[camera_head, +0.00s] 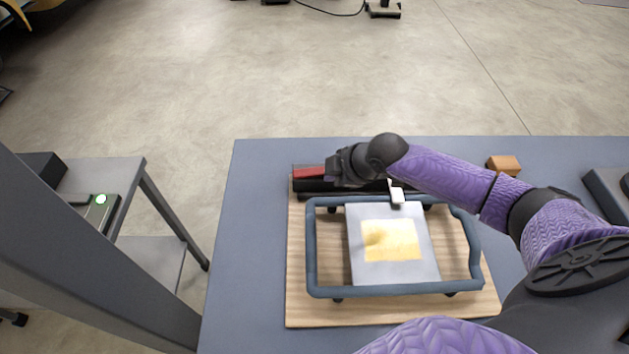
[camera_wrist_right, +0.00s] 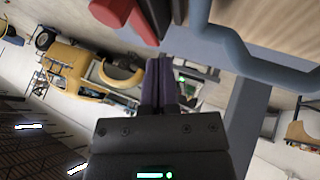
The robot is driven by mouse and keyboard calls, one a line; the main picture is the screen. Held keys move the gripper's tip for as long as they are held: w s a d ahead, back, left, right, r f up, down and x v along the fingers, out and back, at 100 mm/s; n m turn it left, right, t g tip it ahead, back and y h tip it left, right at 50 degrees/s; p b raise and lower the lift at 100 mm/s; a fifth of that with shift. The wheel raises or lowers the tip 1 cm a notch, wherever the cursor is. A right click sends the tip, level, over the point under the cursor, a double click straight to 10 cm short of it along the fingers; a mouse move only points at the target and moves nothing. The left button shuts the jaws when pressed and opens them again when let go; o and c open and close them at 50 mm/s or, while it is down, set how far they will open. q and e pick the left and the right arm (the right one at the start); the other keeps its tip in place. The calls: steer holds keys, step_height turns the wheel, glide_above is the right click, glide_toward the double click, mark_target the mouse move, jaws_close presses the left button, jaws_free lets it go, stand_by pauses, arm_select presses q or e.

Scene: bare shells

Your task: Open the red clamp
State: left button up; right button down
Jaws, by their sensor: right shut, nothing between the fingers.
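The red clamp (camera_head: 308,173) is a red bar on a dark base at the back left of the wooden board (camera_head: 300,310). In the right wrist view its red end (camera_wrist_right: 118,17) shows at the top, just left of and beyond my fingertips. My right gripper (camera_head: 333,171) reaches over the board from the right and is beside the clamp's right part, hiding some of it. In the right wrist view its fingers (camera_wrist_right: 158,66) are together with nothing between them. I cannot tell whether they touch the clamp. My left gripper is not in view.
A blue-grey tube frame (camera_head: 312,250) stands on the board around a light plate (camera_head: 365,275) with a yellow patch (camera_head: 390,240). A small wooden block (camera_head: 503,164) and a dark device (camera_head: 606,192) are on the grey table (camera_head: 250,220) at right. The table's left side is clear.

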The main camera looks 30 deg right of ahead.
mark_target(311, 175)
steer(key=b+x, duration=0.1)
steer(key=x, duration=0.4)
steer(key=shift+f+b, duration=0.15)
steer(key=shift+b, duration=0.25)
steer(key=shift+w+a+f, duration=0.1)
steer(key=shift+w+f, duration=0.15)
steer(key=shift+f, duration=0.05)
steer(key=shift+w+f, duration=0.15)
steer(key=shift+w, duration=0.05)
steer(key=shift+w+m+h, duration=0.3)
steer(key=shift+w+m, duration=0.2)
steer(key=shift+w, duration=0.2)
steer(key=shift+r, duration=0.25)
